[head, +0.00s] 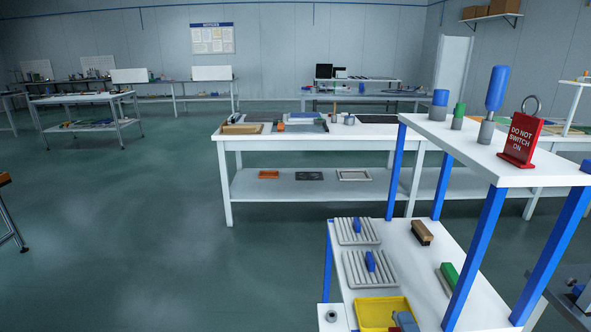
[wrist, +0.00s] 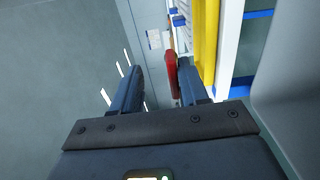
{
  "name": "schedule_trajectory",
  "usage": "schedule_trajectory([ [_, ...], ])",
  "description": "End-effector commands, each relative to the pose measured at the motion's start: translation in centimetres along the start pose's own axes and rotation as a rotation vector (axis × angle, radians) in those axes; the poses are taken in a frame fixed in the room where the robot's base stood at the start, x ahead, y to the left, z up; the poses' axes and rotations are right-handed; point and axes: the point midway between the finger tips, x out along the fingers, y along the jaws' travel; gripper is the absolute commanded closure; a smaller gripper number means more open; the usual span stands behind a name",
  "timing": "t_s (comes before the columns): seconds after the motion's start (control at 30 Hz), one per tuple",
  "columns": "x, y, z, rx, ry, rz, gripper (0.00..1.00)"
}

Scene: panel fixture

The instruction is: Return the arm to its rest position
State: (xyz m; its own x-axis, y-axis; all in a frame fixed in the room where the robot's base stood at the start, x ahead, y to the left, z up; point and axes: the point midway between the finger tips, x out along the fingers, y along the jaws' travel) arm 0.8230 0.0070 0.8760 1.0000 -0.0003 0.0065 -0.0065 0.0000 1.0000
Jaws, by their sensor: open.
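My gripper (wrist: 160,78) shows in the wrist view with its two dark fingers spread apart, so it is open. A rounded red object (wrist: 171,66) appears beside the inner side of the right finger; I cannot tell how far beyond the fingers it is or whether they touch. I see nothing clamped between the fingers. No marker of a rest position is visible.
A blue-legged white shelf unit (head: 452,140) stands at right, bearing blue and green-topped items and a red "DO NOT SWITCH ON" sign (head: 521,138). Its lower shelf holds ribbed trays and a yellow tray (head: 362,313). A white workbench (head: 250,143) stands behind.

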Motion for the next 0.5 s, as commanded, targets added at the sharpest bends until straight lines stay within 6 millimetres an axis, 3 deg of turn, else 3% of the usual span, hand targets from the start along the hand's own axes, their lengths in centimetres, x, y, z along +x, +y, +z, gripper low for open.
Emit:
schedule_trajectory([
  [0.03,0.0,1.3,0.0,0.000,0.000,0.000,0.56],
  [0.13,0.0,2.4,0.0,0.000,0.000,0.001,0.56],
  [0.2,-2.1,0.7,-0.2,0.060,0.005,-0.020,0.56],
  [0.37,-6.3,-0.3,-0.6,0.200,0.010,-0.053,0.56],
  [0.5,-10.9,-1.0,-1.0,0.352,0.011,-0.088,0.56],
])
